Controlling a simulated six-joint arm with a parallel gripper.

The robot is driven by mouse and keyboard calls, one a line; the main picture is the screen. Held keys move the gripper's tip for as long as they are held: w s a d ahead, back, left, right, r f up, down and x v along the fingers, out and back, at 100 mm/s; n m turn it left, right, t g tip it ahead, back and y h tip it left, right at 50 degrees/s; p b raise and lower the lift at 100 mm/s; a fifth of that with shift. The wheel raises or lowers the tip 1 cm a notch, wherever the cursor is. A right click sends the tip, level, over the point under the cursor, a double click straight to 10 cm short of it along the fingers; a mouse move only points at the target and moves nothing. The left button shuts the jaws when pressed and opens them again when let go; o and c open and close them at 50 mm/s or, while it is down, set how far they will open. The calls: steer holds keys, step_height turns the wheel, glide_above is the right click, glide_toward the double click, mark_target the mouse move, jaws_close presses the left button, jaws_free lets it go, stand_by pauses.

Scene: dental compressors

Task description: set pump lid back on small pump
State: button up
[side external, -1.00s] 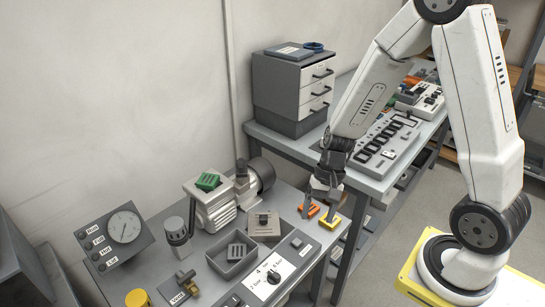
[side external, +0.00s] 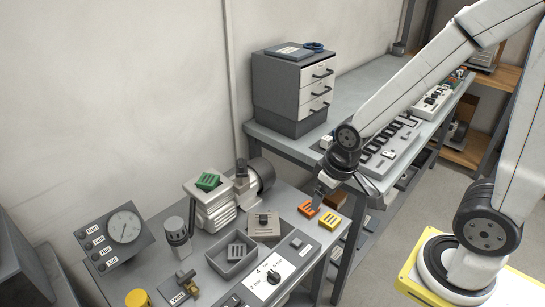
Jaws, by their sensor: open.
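The small pump looks to be the white finned body (side external: 216,212) on the left bench, beside a grey motor-like cylinder (side external: 262,174). A green slotted block (side external: 208,181) sits tilted at its open-looking top. A square grey plate with a dark knob (side external: 264,226) lies on the bench right of the pump; it may be the pump lid, but I cannot be sure. My gripper (side external: 344,194) is open, with nothing seen between its fingers. It hangs above the bench's right edge, right of the plate, with its left finger close to the orange block (side external: 309,209).
A yellow block (side external: 330,221) lies beside the orange one. A grey tray (side external: 214,266) holds a grey slotted block (side external: 237,250). A gauge panel (side external: 120,238), grey cylinder (side external: 177,235) and switch panel (side external: 270,279) crowd the bench. A drawer cabinet (side external: 291,92) stands behind.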

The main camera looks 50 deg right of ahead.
steer(key=m+t+y, duration=0.6)
steer(key=m+y, duration=0.4)
steer(key=m, duration=1.6)
glide_toward(272, 223)
steer(key=a, duration=0.1)
steer(key=a+r, duration=0.1)
steer(key=shift+w+a+r, duration=0.25)
steer(key=shift+a+r, duration=0.05)
steer(key=shift+w+d+f+m+t, duration=0.2)
steer(key=shift+d+f+m+t, duration=0.1)
steer(key=shift+d+m+t, duration=0.15)
steer(key=shift+h, duration=0.3)
steer(key=shift+x, duration=3.9)
steer(key=shift+r, duration=0.15)
